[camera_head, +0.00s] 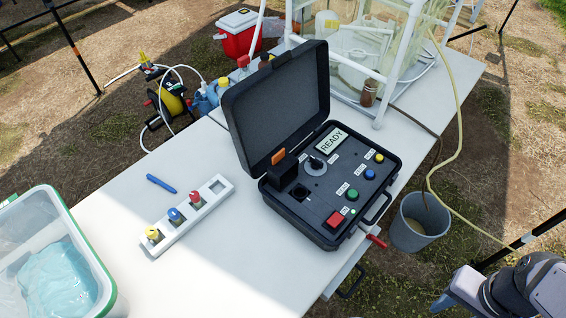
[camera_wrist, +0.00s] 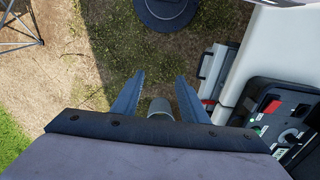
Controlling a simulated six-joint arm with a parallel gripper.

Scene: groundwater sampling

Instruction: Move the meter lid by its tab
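The meter is a black case (camera_head: 318,226) standing open on the white table, its large lid (camera_head: 279,103) raised. Its display reads READY. On its panel a small black lid (camera_head: 284,168) with an orange tab (camera_head: 278,156) stands raised behind a square opening (camera_head: 300,193). Part of the meter (camera_wrist: 285,112) shows at the right edge of the wrist view; the orange tab cannot be made out there. My gripper (camera_head: 441,304) is at the lower right, off the table and well apart from the meter. In the wrist view its two fingers (camera_wrist: 158,92) are spread with nothing between them.
A grey bucket (camera_head: 420,222) stands on the ground beyond the table's right edge. A white rack (camera_head: 186,218) with coloured-cap vials and a blue pen (camera_head: 161,184) lie left of the meter. A clear framed box (camera_head: 355,45) and an amber bottle (camera_head: 369,93) stand behind.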

